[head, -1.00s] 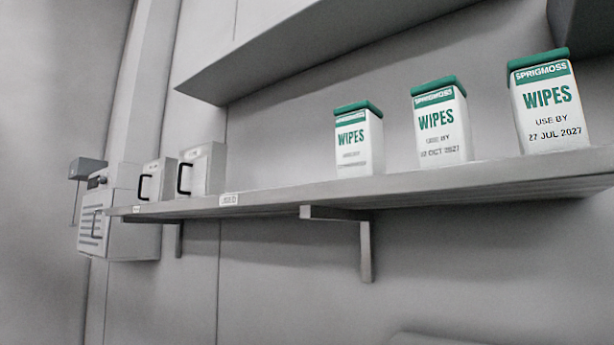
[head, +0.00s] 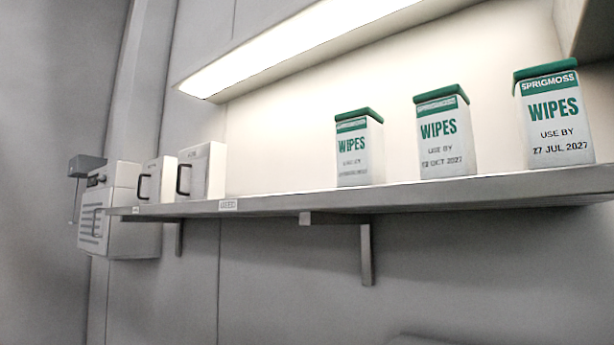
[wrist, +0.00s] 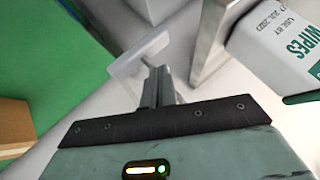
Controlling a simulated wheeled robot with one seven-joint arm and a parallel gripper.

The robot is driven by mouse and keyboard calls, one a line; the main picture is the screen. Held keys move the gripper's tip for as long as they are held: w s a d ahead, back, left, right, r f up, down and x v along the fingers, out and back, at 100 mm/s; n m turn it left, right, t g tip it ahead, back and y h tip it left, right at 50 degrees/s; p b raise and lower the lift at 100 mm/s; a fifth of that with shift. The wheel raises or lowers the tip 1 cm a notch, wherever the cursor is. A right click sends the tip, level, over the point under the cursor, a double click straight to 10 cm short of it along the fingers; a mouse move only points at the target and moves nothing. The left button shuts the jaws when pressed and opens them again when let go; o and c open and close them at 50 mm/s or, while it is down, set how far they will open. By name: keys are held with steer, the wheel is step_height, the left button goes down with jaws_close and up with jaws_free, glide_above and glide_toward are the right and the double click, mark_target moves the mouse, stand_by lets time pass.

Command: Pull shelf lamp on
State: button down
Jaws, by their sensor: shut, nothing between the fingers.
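The shelf lamp (head: 310,45) is a long strip under the upper ledge in the head view. It is lit, and the wall and shelf below it are bright. No pull cord for it can be made out. My gripper (wrist: 156,74) shows only in the wrist view, with its fingers together and nothing seen between them. A pale, see-through piece (wrist: 135,58) shows just beyond the fingertips; I cannot tell what it is or whether they touch it. A wipes tub (wrist: 283,45) is to the right of the fingers.
The shelf (head: 400,193) carries wipes tubs, the nearest at right (head: 555,125), and two white handled containers (head: 205,170). A vented box (head: 105,225) is on the wall at left. The wrist view shows the shelf edge (wrist: 214,45), green floor (wrist: 50,55) and a brown box (wrist: 14,122).

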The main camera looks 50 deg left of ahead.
step_height(320, 180, up, 6)
steer(key=p, duration=0.5)
steer(key=shift+p, duration=0.4)
